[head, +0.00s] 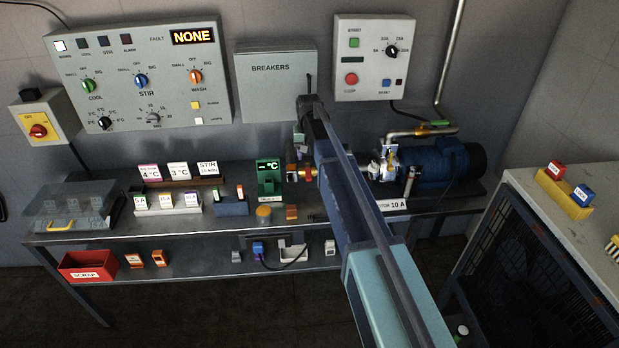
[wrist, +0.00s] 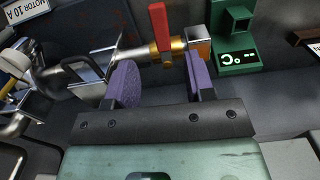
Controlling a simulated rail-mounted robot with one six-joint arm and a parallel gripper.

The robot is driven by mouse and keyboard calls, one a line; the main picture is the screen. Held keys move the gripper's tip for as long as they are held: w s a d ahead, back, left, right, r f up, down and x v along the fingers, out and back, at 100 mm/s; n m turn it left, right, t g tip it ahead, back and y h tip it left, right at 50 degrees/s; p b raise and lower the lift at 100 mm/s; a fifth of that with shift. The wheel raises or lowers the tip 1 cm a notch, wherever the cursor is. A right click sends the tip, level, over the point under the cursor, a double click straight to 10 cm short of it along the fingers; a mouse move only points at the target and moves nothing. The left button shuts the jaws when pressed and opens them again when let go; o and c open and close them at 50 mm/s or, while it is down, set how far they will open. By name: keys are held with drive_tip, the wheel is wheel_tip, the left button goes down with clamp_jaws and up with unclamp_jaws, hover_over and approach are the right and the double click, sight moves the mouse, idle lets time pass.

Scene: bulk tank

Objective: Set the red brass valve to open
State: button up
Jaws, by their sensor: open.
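The red brass valve shows in the wrist view as a brass body (wrist: 176,46) with a red lever (wrist: 158,28). The lever stands crosswise to the pipe line, pointing to the top of the picture. My gripper (wrist: 158,72) is open and empty, its two purple pads apart, just short of the valve. The lever lies above and between the pads in the picture, with no contact visible. In the head view the valve (head: 304,174) shows small on the bench beside my arm, which hides most of my gripper and part of the pipework.
A green display unit (head: 268,178) stands left of the valve; it also shows in the wrist view (wrist: 236,42). Metal pipework and a blue motor (head: 440,160) lie to the right. A metal bracket or clamp (wrist: 95,62) sits close to the left pad.

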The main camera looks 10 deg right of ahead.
sight(308, 174)
wheel_tip(308, 174, down, 8)
drive_tip(key=b, duration=0.6)
drive_tip(key=shift+f, duration=0.1)
clamp_jaws()
